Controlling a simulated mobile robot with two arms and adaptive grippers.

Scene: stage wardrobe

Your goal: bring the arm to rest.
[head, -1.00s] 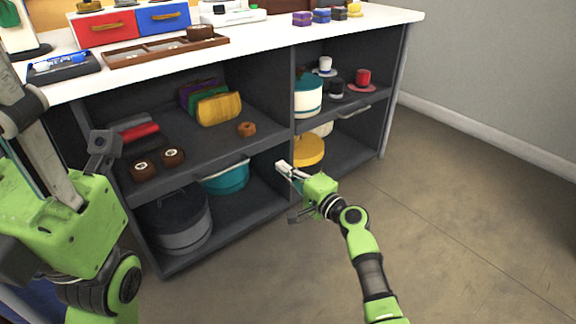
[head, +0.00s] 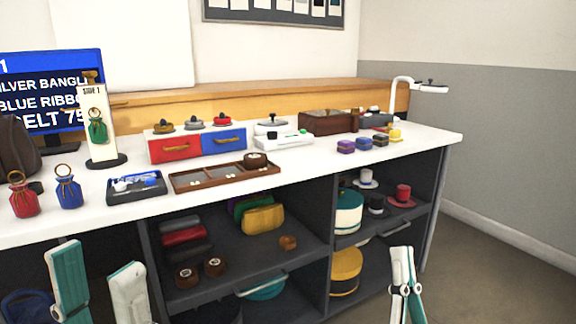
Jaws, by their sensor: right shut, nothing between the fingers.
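My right gripper (head: 402,252) points upward at the bottom right of the head view, in front of the right end of the shelf unit. Its white and teal fingers are together with nothing between them. My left gripper (head: 93,260) is at the bottom left, in front of the shelf unit's left part. Its two fingers stand well apart and I see nothing held between them. The rest of both arms is below the picture.
The white counter (head: 95,212) carries pouches, a red and blue drawer box (head: 197,146), a wooden tray (head: 225,177) and a lamp (head: 403,95). Shelves below hold purses and hats. Open floor (head: 490,275) lies at the right.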

